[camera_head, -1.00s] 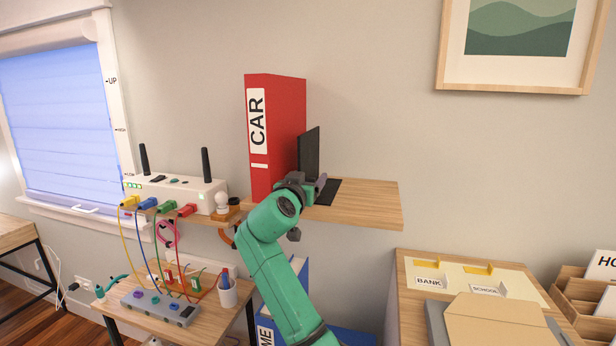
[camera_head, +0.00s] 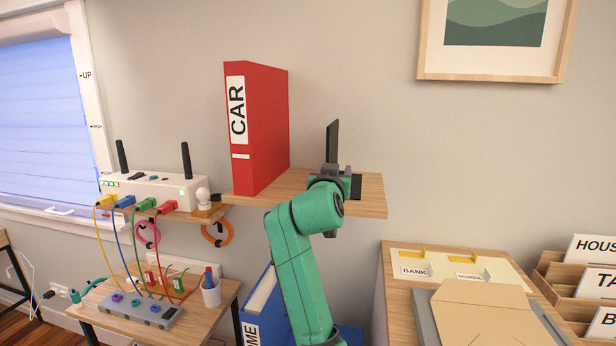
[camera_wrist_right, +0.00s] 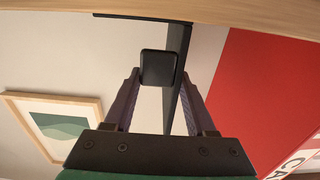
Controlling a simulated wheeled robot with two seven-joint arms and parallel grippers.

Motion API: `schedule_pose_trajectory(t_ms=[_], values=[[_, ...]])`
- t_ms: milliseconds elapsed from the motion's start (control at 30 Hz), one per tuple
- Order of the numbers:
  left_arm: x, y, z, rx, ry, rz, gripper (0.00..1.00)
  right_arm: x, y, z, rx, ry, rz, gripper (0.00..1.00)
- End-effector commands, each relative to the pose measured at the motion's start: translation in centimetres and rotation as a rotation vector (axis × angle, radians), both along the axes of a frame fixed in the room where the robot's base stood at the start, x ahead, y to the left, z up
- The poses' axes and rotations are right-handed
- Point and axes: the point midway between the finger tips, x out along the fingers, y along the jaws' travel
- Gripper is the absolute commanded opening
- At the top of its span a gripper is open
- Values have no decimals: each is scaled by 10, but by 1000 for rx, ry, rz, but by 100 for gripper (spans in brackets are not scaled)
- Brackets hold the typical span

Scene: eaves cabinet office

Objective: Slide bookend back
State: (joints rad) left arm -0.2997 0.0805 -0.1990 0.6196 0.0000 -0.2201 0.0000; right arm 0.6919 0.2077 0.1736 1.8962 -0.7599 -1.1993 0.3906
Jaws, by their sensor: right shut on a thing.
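The black bookend (camera_head: 332,140) stands upright on the wooden wall shelf (camera_head: 372,206), with its flat base showing on the shelf to its right. The red CAR binder (camera_head: 262,130) stands upright on the shelf to the left, with a clear gap between it and the bookend. My right gripper (camera_head: 330,176) is at the bookend and hides its lower part. In the right wrist view, the gripper (camera_wrist_right: 160,74) is shut on a black block-like part of the bookend (camera_wrist_right: 173,110), between the fingertips. The red binder (camera_wrist_right: 268,95) is apart on the right there. My left gripper is not in view.
A white router (camera_head: 155,190) with cables and a small white bulb-like object (camera_head: 202,197) sit left of the binder. A desk with trays and folders (camera_head: 480,310) is at lower right.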

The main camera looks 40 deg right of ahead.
Motion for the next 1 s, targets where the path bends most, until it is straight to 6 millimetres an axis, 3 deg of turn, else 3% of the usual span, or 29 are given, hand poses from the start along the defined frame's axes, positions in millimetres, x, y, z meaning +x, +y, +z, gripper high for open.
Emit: schedule_pose_trajectory(t_ms=[100, 300, 700, 733, 767, 800, 1000], values=[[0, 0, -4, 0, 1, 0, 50, -20, -14, -3, 4, 1, -3, 0], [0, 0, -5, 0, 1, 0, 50, -40, -28, -2, 3, 3, -2, 0], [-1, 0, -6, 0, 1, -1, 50, -45, -32, -2, 4, 6, -7, 0], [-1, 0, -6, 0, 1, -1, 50, -45, -32, -2, 4, 6, -7, 60], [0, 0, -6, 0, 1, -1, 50, -45, -32, -2, 4, 6, -7, 71], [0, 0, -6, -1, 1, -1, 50, -45, -32, -2, 5, 6, -6, 76], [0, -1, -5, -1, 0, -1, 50, -45, -32, -1, 3, 3, -4, 76]])
